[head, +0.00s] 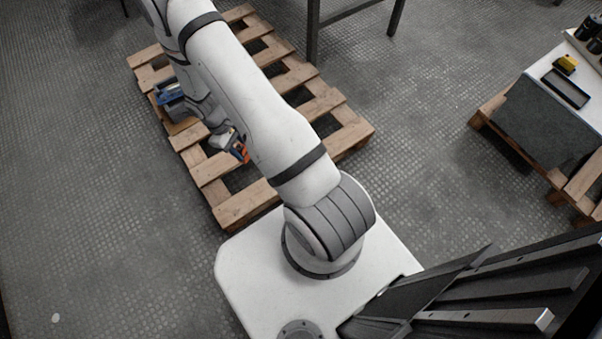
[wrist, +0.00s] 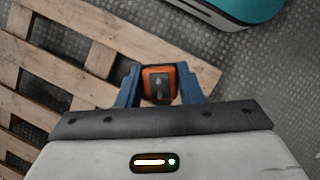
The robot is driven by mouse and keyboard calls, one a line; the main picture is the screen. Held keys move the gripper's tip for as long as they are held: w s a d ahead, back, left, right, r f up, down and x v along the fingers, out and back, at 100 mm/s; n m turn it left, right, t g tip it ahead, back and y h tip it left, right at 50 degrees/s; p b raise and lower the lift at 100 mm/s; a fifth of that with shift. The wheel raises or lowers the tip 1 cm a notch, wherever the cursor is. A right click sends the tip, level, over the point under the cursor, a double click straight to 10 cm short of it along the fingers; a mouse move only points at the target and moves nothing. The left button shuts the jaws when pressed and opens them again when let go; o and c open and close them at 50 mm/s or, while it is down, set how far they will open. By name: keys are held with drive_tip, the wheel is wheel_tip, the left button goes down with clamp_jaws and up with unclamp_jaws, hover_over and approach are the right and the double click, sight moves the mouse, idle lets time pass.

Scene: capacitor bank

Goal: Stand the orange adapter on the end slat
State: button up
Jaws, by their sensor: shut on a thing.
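My gripper (wrist: 160,92) has its two blue fingers shut on the orange adapter (wrist: 160,75), which shows a grey face with dark marks between them. In the head view the adapter (head: 240,152) is a small orange patch at my gripper (head: 237,150), over the wooden pallet, partly hidden by the arm. The end slat (head: 245,205) is the pallet's near board. In the wrist view a broad slat (wrist: 195,68) runs diagonally behind and right of the fingers. I cannot tell the gap between adapter and wood.
The pallet (head: 150,55) has open gaps between slats. A bench (head: 545,120) with a black tray (head: 566,88) and yellow item (head: 566,63) is at right. Grey floor (head: 90,200) is clear at left.

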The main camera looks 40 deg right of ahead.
wheel_tip(320, 180, down, 18)
drive_tip(key=s+a+n+t+h+b, duration=0.1)
drive_tip(key=n+t+b, duration=0.1)
drive_tip(key=n+b, duration=0.5)
drive_tip(key=b, duration=0.6)
drive_tip(key=shift+s+r+h+b, duration=0.25)
drive_tip(key=shift+h+b, duration=0.05)
drive_tip(key=shift+b, duration=0.05)
wheel_tip(320, 180, down, 10)
drive_tip(key=b, duration=0.4)
drive_tip(key=shift+a+r, duration=0.1)
drive_tip(key=shift+b, duration=0.3)
drive_tip(key=o, duration=1)
